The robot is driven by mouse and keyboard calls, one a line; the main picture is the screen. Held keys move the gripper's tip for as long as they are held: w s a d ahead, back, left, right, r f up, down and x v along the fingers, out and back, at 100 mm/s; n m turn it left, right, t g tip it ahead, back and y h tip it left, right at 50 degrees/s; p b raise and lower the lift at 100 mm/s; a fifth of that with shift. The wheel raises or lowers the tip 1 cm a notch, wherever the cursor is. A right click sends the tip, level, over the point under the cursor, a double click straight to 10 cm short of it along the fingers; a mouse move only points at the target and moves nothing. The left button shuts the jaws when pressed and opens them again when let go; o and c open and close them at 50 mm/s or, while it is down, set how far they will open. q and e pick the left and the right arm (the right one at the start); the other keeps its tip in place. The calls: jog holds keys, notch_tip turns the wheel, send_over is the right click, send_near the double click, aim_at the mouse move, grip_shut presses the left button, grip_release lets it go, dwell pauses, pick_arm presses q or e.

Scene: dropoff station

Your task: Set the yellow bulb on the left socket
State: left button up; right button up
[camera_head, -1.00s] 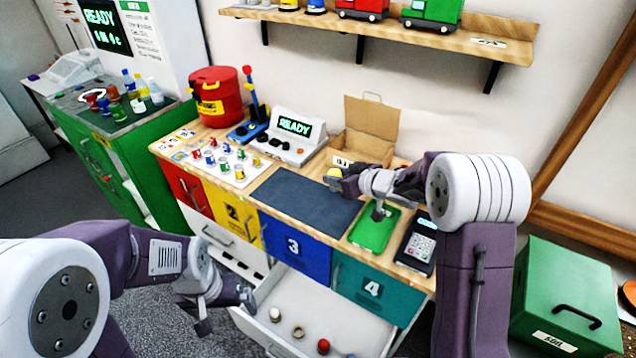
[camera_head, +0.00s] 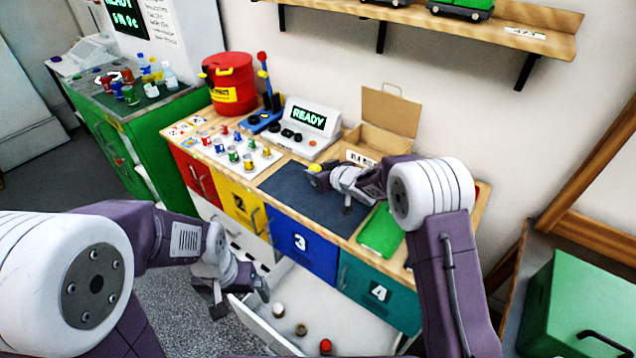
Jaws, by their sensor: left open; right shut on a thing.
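The yellow bulb (camera_head: 315,169) is at the fingertips of my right gripper (camera_head: 323,175), above the dark mat (camera_head: 284,188). My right gripper is shut on it, and the fingers hide part of it. The grey console (camera_head: 322,138) with a READY screen stands behind the mat, apart from the bulb. It has several dark round parts along its front left, which look like sockets; the leftmost (camera_head: 274,127) is bare. My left gripper (camera_head: 240,298) is open and empty, low in front of the cabinet near the open drawer.
An open cardboard box (camera_head: 388,137) stands right of the console. A green tray (camera_head: 380,232) lies right of the mat. A white board with small coloured cups (camera_head: 233,155) and a red bucket (camera_head: 231,90) are at the left. The open white drawer (camera_head: 345,312) holds several small items.

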jog(key=f, duration=0.4)
jog(key=shift+w+d+b, duration=0.15)
jog(key=shift+d+b, duration=0.05)
jog(key=shift+b, duration=0.15)
jog(key=shift+w+f, duration=0.1)
jog(key=shift+f, duration=0.1)
jog(key=shift+a+r, duration=0.1)
jog(key=shift+s, duration=0.2)
jog(key=shift+f, duration=0.2)
jog(key=o, duration=1.1)
jog(key=shift+w, duration=0.1)
jog(key=shift+c, duration=0.2)
